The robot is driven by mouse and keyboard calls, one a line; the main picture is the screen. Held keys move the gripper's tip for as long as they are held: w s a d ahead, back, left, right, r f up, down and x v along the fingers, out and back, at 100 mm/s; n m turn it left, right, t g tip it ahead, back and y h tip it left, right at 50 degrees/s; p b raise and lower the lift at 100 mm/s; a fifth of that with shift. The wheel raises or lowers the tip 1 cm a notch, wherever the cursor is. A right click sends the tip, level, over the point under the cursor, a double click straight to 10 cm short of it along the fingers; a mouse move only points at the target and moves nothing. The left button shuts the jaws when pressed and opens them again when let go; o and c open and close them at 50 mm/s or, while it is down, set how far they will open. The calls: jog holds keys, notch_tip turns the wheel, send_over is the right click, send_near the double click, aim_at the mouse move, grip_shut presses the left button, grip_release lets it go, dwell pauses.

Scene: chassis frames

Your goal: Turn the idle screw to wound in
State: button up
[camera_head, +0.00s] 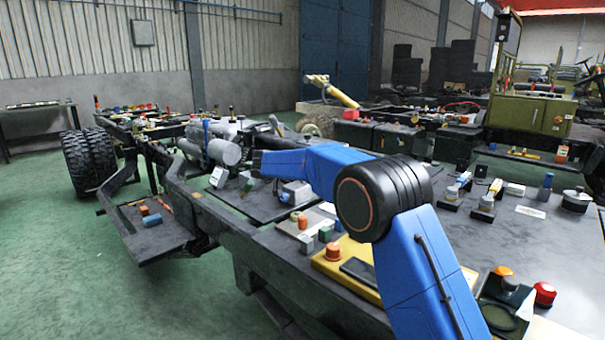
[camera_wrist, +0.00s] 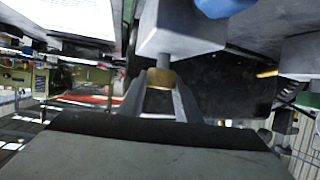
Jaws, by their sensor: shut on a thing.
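The idle screw (camera_wrist: 161,78) shows in the wrist view as a small brass-coloured knurled head on a short grey stem. The stem comes out of a grey block (camera_wrist: 180,35) at the top of that view. My gripper (camera_wrist: 158,100) is shut on the brass head, with its two grey fingers on either side of it. The screw's thread and how far it is wound are not visible. In the head view my blue arm reaches over the chassis, and I cannot make out the gripper or the screw there.
The chassis frame (camera_head: 205,205) carries many small parts. An orange button (camera_head: 333,252) on a yellow plate and a red button (camera_head: 544,293) stand close to my arm. Grey carburettor-like parts (camera_head: 222,152) sit near the arm's far end. Green floor (camera_head: 70,270) is clear at left.

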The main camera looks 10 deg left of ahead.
jog(key=m+g+h, duration=0.3)
jog(key=m+h, duration=0.2)
jog(key=shift+r, duration=0.1)
jog(key=shift+m+g+h, duration=0.3)
jog(key=shift+m+g, duration=0.2)
jog(key=shift+g, duration=0.1)
dwell(0.3)
jog(key=o, duration=0.8)
